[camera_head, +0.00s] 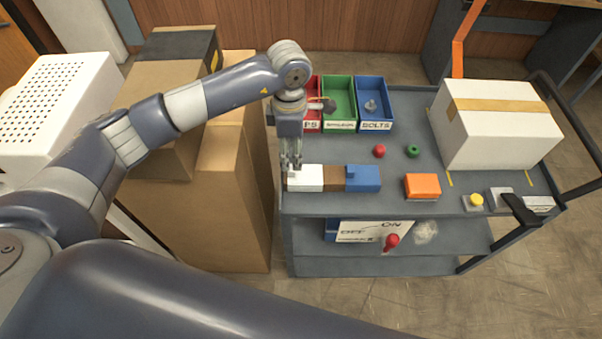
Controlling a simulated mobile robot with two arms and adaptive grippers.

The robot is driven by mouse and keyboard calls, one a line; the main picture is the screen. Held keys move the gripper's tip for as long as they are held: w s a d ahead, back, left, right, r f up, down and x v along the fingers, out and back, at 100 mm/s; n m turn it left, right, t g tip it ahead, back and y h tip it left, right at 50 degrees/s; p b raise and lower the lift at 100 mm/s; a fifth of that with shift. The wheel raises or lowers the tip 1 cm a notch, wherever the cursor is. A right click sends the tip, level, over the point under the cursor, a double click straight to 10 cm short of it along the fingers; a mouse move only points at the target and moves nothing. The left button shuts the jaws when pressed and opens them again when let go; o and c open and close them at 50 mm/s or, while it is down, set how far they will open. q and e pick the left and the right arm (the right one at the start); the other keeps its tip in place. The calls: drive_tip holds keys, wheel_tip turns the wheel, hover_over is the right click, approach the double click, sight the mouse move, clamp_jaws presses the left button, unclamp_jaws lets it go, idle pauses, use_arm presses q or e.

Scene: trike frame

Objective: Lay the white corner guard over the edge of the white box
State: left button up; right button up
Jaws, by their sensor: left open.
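A white piece (309,178), which looks like the white corner guard, sits at the left end of a brown block (334,179) near the cart's left front edge. A blue piece (364,179) sits at the block's right end. My left gripper (291,163) points down with its fingers open at the left end of the white piece. I cannot tell whether the fingers touch it. The white box (494,140) with tan tape stands at the right of the cart top, and its upper edges are bare. My right gripper is out of view.
Red, green and blue bins (376,120) stand at the back of the grey cart (400,199). An orange block (422,186), a red knob (379,151) and a green ring (413,151) lie in the middle. Cardboard boxes (233,190) stand left of the cart.

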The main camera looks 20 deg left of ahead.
sight(305, 175)
use_arm(q)
drive_tip(key=shift+f, duration=0.8)
wheel_tip(305, 175, down, 4)
drive_tip(key=shift+w+d+f+p, duration=0.1)
drive_tip(key=shift+w+d+p, duration=0.05)
drive_tip(key=shift+p, duration=1.1)
drive_tip(key=shift+f, duration=0.55)
drive_tip(key=c, duration=1)
